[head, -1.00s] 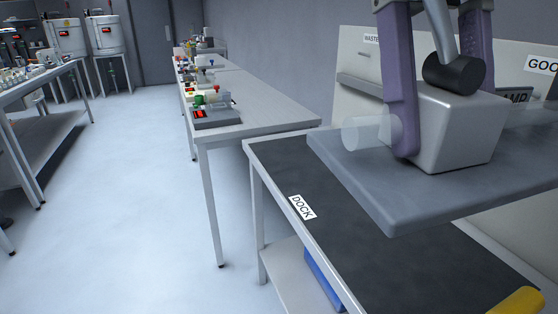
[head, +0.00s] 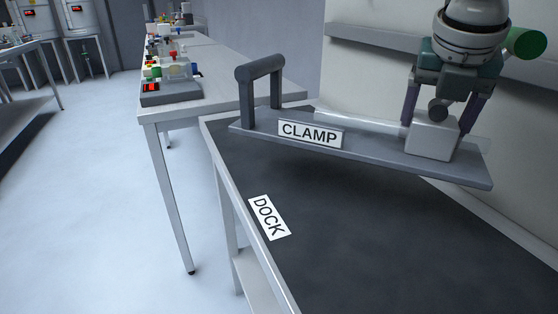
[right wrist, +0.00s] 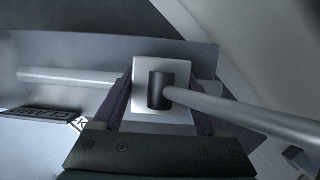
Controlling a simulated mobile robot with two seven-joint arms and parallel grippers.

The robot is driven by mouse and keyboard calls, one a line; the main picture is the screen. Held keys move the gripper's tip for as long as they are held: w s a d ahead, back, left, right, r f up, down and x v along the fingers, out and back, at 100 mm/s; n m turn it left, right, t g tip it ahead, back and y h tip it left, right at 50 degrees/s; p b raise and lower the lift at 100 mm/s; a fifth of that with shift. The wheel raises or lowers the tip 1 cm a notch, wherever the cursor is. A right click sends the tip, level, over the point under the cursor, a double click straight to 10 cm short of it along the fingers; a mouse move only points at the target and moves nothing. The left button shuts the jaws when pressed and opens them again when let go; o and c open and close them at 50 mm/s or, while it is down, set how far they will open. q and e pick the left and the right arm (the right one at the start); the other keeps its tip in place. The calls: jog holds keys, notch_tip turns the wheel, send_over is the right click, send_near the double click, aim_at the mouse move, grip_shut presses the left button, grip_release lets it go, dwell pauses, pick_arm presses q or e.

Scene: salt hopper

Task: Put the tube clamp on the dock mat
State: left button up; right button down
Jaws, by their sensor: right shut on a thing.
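The tube clamp (head: 372,148) is a grey plate with an upright handle at its left end, a CLAMP label and a pale block with a dark knob. A clear tube runs along it. My right gripper (head: 438,132) is shut on the pale block, one finger on each side. The right wrist view also shows the block (right wrist: 185,78) between the fingers. The clamp is over the back part of the dark dock mat (head: 390,245), which bears a DOCK label. I cannot tell whether the plate touches the mat. My left gripper is not in view.
The front and middle of the mat are clear. A pale wall with a grey rail (head: 375,38) stands behind the clamp. Another bench (head: 195,108) with small devices adjoins at the back left. Open floor (head: 85,200) lies to the left.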

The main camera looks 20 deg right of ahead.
jog(key=shift+w+d+f+n, duration=0.2)
jog(key=shift+d+f+n, duration=0.1)
notch_tip(320, 180, down, 10)
jog(key=shift+r+b, duration=0.1)
jog(key=shift+b, duration=1)
grip_release()
jog(key=shift+r, duration=0.1)
